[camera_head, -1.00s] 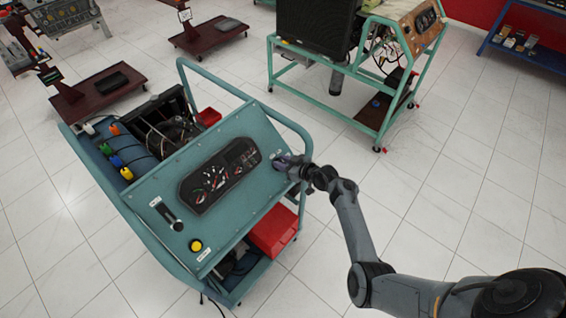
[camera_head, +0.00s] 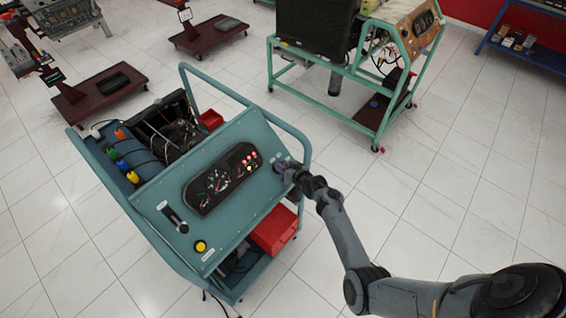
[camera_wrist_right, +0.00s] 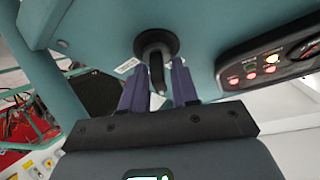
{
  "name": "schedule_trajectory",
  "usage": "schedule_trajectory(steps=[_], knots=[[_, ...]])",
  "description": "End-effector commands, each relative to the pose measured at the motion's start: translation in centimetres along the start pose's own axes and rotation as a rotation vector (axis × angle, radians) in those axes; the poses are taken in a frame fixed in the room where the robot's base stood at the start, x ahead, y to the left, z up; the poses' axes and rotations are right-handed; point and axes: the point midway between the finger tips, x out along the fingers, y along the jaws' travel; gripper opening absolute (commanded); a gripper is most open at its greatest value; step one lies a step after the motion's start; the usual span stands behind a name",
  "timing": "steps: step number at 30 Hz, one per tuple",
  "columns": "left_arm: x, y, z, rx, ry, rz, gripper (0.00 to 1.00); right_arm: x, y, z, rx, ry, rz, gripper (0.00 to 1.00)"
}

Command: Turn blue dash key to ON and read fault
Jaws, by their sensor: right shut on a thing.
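The blue trainer's sloped dash panel (camera_head: 228,197) stands left of centre in the head view. Its black instrument cluster (camera_head: 221,182) shows lit red and orange lamps, which also glow in the right wrist view (camera_wrist_right: 267,69). Their labels are too small to read. The dark ignition key (camera_wrist_right: 157,74) sits in a round black switch (camera_wrist_right: 156,45) on the panel, to the left of the cluster in the wrist view. My right gripper (camera_head: 284,168) is at the panel's upper right corner, its purple fingers (camera_wrist_right: 156,85) shut around the key. My left gripper does not show.
A yellow button (camera_head: 200,246) and a black lever (camera_head: 174,217) are on the panel's lower left. A blue tube rail (camera_head: 245,103) curves behind the panel. A red bin (camera_head: 274,229) sits below. A green-framed trainer (camera_head: 366,85) stands behind; tiled floor between is clear.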

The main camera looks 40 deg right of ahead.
Motion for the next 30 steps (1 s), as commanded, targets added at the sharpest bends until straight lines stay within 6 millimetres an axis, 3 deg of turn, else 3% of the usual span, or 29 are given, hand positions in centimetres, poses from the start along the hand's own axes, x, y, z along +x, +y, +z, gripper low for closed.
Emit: schedule_trajectory(steps=[12, 30], knots=[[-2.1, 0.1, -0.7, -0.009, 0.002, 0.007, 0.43, 0.0, 0.0, -0.1, 0.223, -0.001, 0.107, 0.00], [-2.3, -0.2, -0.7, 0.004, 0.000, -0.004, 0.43, 0.0, 0.1, 0.1, 0.271, -0.001, 0.131, 0.00]])
